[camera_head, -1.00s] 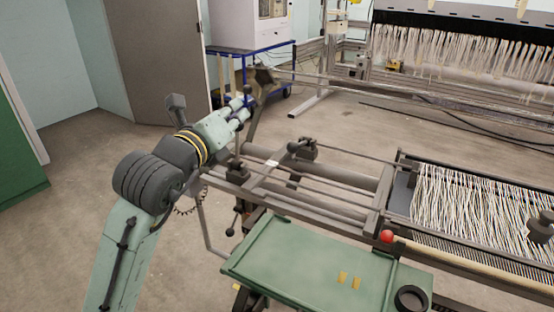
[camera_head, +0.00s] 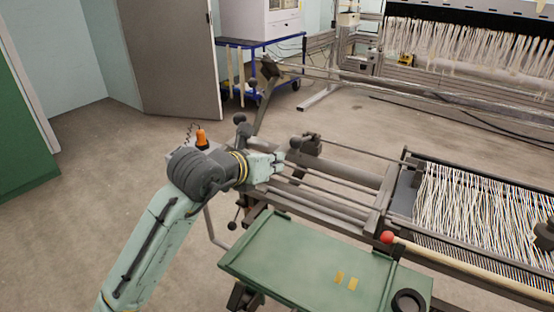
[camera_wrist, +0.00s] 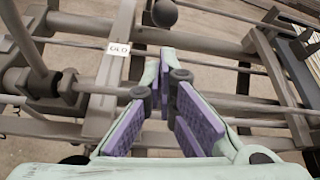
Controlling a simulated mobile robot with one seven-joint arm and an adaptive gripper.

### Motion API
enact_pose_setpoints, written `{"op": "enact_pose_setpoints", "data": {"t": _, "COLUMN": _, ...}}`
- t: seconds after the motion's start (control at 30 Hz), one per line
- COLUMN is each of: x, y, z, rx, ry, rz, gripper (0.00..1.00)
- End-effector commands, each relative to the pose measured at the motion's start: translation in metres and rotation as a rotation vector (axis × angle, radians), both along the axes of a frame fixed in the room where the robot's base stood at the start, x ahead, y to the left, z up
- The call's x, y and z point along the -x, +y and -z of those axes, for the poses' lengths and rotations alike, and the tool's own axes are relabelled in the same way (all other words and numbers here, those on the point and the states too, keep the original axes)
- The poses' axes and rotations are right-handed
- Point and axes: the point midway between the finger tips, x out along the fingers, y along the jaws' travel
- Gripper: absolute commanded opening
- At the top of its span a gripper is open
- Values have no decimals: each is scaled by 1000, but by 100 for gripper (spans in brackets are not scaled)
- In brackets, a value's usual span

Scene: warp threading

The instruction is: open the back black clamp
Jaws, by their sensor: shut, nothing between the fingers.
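The back black clamp (camera_head: 311,147) sits on the loom's frame, just beyond my gripper. Its handle's dark ball end (camera_head: 296,142) points left, towards my gripper. In the wrist view a dark ball (camera_wrist: 165,13) shows at the top, ahead of the fingertips and apart from them. My gripper (camera_head: 284,160) is over the frame bars, a little short of the ball. In the wrist view its purple-padded fingers (camera_wrist: 165,62) come together at the tips with nothing between them. The back clamp's body is not clear in the wrist view.
Another black clamp (camera_wrist: 62,88) with a raised lever stands at the left in the wrist view, beside a white tag (camera_wrist: 118,48). A green tray (camera_head: 300,262) lies in front, near a red knob (camera_head: 387,237). Warp threads (camera_head: 470,205) spread at the right.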

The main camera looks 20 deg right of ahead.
Motion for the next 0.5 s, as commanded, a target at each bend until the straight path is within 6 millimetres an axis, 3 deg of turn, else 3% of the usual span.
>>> {"op": "enact_pose_setpoints", "data": {"t": 0.3, "x": -32, "y": -41, "z": 22, "rx": 1, "ry": 4, "rz": 1, "gripper": 0}}
{"op": "enact_pose_setpoints", "data": {"t": 0.5, "x": -43, "y": -53, "z": 31, "rx": 1, "ry": 1, "rz": -1, "gripper": 0}}
